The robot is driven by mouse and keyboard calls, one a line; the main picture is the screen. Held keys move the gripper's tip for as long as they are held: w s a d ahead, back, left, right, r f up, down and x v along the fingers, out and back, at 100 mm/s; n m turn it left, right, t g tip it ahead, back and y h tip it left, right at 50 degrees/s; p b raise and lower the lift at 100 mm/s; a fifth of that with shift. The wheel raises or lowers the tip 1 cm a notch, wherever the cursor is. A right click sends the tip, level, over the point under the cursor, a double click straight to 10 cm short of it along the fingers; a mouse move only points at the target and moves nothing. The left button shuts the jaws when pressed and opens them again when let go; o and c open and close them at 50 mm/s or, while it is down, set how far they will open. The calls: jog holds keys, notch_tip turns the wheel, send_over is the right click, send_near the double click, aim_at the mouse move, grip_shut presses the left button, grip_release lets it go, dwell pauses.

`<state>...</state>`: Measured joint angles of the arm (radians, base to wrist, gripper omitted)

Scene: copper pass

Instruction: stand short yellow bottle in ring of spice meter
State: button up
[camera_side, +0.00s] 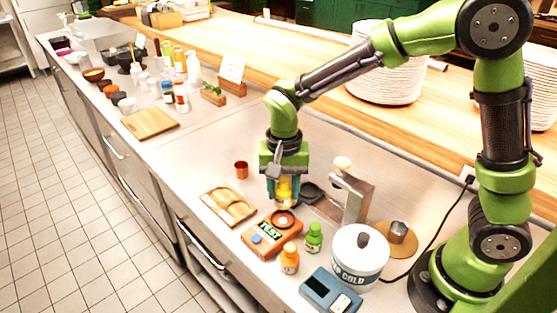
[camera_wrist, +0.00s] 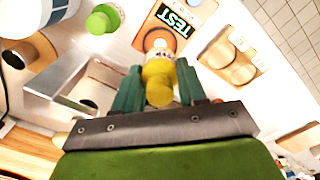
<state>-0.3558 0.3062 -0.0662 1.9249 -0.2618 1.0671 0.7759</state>
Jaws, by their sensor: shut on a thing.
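My gripper (camera_side: 284,196) is shut on the short yellow bottle (camera_side: 285,187) and holds it roughly upright. In the wrist view the bottle (camera_wrist: 158,75) sits between the green fingers of my gripper (camera_wrist: 158,68). The spice meter (camera_side: 263,237) is an orange box with a TEST label and a blue button. Its dark ring (camera_side: 283,219) is at the end near the bottle. In the wrist view the meter (camera_wrist: 188,13) is beyond the bottle, which partly covers the ring area. The bottle's base appears close to the ring; I cannot tell whether it touches.
A green bottle (camera_side: 314,238) and an orange bottle (camera_side: 290,259) stand beside the meter. A wooden tray (camera_side: 228,206) lies left, a copper cup (camera_side: 241,170) behind it. A metal stand (camera_side: 352,195), a white COLD pot (camera_side: 360,262) and a blue device (camera_side: 330,291) are on the right.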

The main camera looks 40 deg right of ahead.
aim_at(283, 205)
jog(key=shift+f, duration=2.7)
jog(key=shift+f, duration=0.2)
jog(key=o, duration=0.8)
jog(key=shift+r, duration=0.15)
notch_tip(283, 205, up, 12)
jog(key=shift+s+d+r+n+t+y, duration=0.35)
jog(key=shift+s+d+r+n+t, duration=0.7)
jog(key=shift+s, duration=1.1)
jog(key=shift+s+d+r+n+t+y, duration=0.3)
jog(key=shift+s+d+r+n+t, duration=0.3)
jog(key=shift+s+d+r+t, duration=1.25)
jog(key=shift+s+d+r+n+t+y, duration=0.35)
jog(key=shift+s+d+r+n+t, duration=0.6)
jog(key=shift+s, duration=1.55)
